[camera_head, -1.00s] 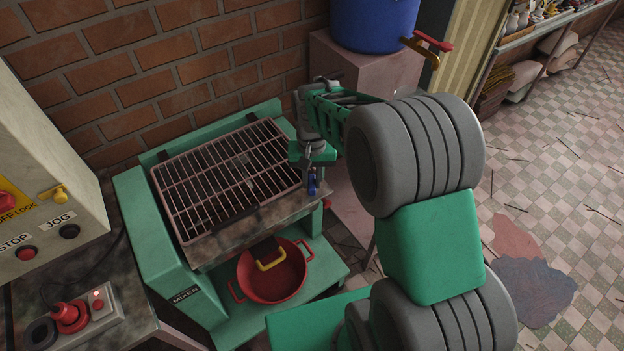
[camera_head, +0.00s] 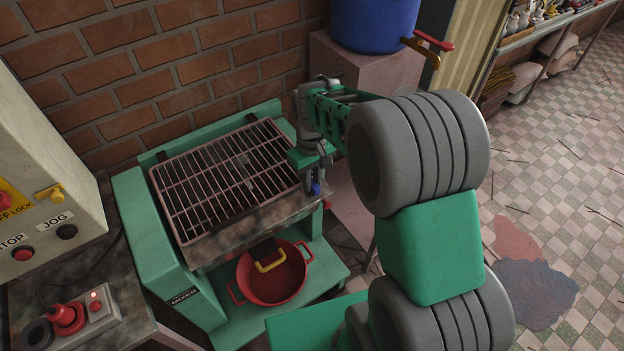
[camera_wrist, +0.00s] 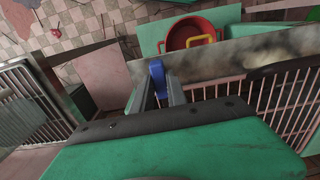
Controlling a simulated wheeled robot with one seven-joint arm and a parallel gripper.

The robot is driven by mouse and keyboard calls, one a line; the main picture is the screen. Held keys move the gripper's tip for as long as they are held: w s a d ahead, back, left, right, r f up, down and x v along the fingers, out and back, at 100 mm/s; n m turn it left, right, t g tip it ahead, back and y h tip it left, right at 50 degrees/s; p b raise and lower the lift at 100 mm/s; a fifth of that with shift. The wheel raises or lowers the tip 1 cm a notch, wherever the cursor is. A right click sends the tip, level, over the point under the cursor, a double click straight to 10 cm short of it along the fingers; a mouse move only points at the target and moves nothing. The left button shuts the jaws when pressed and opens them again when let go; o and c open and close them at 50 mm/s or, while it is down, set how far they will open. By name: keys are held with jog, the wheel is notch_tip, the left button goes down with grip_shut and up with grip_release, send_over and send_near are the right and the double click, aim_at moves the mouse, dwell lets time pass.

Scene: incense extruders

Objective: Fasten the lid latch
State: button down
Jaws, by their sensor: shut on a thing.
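The mixer (camera_head: 190,298) is a green machine with a barred metal lid (camera_head: 219,176) lying closed over its top. A small blue latch part (camera_head: 316,189) is at the lid's front right corner; it also shows in the wrist view (camera_wrist: 157,69). My gripper (camera_head: 313,184) reaches down over that corner, and its two grey fingers (camera_wrist: 160,88) are shut on the blue latch. The fingers and gripper body hide most of the latch, so I cannot tell whether it is fastened.
A red pot (camera_head: 272,275) with a yellow handle stands on the mixer's lower shelf. A blue barrel (camera_head: 372,22) with a tap stands on a pink plinth (camera_head: 345,68) behind my arm. A control box (camera_head: 40,170) is at left.

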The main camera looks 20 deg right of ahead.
dwell(0.3)
jog(key=c, duration=1.3)
grip_release()
jog(key=shift+r, duration=0.1)
notch_tip(320, 180, up, 8)
jog(key=shift+f+b, duration=0.15)
jog(key=shift+b, duration=0.35)
